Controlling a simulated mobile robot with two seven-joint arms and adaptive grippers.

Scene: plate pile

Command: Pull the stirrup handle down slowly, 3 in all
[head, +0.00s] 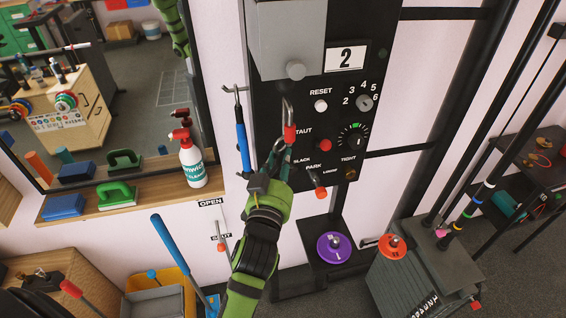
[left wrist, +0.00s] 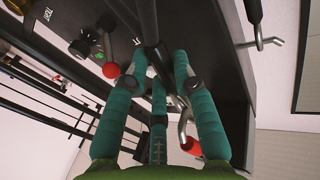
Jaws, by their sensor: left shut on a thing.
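A black control panel (head: 268,110) stands upright with a white counter reading 2 (head: 345,56), a RESET button (head: 321,105) and dials. My left gripper (head: 276,163) is in front of the panel's lower left, with its teal fingers closed. A bent metal piece with a red end (left wrist: 192,147) shows beside the fingers. My right gripper is out of view.
A red-tipped lever (head: 320,192) and a red knob (head: 324,144) are close to the gripper. A blue-handled tool (head: 243,150) hangs to the left. A spray bottle (head: 193,163) stands on a wooden shelf (head: 150,192). A purple disc (head: 333,247) sits below the panel.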

